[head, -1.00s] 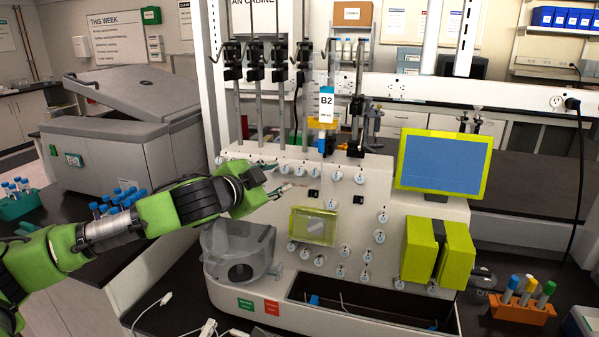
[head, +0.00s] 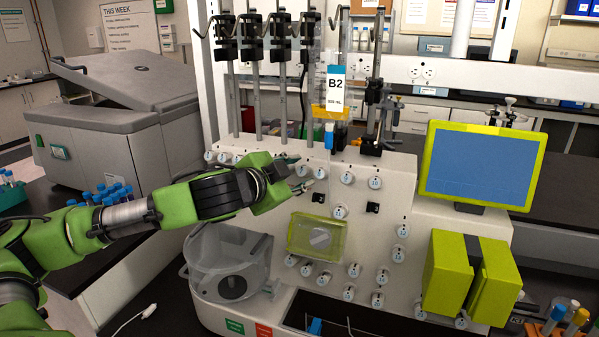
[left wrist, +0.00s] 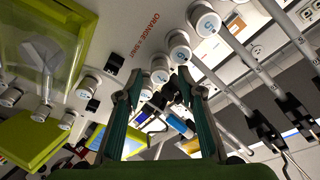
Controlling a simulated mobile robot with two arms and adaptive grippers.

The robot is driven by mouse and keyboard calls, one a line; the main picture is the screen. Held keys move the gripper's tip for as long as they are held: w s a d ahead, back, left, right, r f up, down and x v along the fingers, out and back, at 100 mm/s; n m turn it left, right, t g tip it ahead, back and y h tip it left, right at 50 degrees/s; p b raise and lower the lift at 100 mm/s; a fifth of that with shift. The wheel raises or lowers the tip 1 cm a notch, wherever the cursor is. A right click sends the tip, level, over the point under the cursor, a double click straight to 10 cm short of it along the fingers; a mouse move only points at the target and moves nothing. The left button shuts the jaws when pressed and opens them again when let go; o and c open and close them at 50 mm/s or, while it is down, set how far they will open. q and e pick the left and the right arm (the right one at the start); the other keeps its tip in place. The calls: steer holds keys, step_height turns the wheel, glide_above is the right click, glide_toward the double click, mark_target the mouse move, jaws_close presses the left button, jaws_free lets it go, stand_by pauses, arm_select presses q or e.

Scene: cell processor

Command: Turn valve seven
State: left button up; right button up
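The cell processor (head: 385,215) has a row of small white round valves with blue marks along its top front edge, and more valves lower down. My left gripper (head: 308,171) is open at the upper row, its fingertips beside a valve (head: 302,170). In the left wrist view the two green fingers (left wrist: 162,80) are spread, with a white valve (left wrist: 160,70) between and just beyond their tips. They do not visibly grip it. Two more valves (left wrist: 180,45) follow in line up and to the right. My right gripper is not in view.
A yellow-framed screen (head: 482,165) and yellow blocks (head: 448,272) are on the right. Metal poles with black clamps and a bag labelled B2 (head: 335,85) rise behind the valve row. A clear round container (head: 228,265) sits below my arm.

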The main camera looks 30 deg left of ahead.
arm_select(q)
steer(key=shift+s+r, duration=0.1)
steer(key=shift+c, duration=0.7)
jaws_close()
steer(key=shift+r+m+p, duration=0.1)
steer(key=shift+m+p, duration=0.3)
steer(key=shift+p, duration=0.3)
steer(key=m+p, duration=0.3)
steer(key=p, duration=0.3)
steer(key=m+g+p, duration=0.1)
steer(key=m+p, duration=0.3)
steer(key=p, duration=0.2)
steer(key=m+g+p, duration=0.1)
steer(key=m+p, duration=0.3)
steer(key=p, duration=0.1)
steer(key=shift+r+h+p, duration=0.35)
steer(key=shift+h+p, duration=0.05)
steer(key=shift+f+m+p, duration=0.15)
steer(key=shift+m+p, duration=0.6)
steer(key=shift+m, duration=0.45)
steer(key=shift+f+m+g, duration=0.1)
steer(key=shift+m+g, duration=0.3)
steer(key=shift+m, duration=0.6)
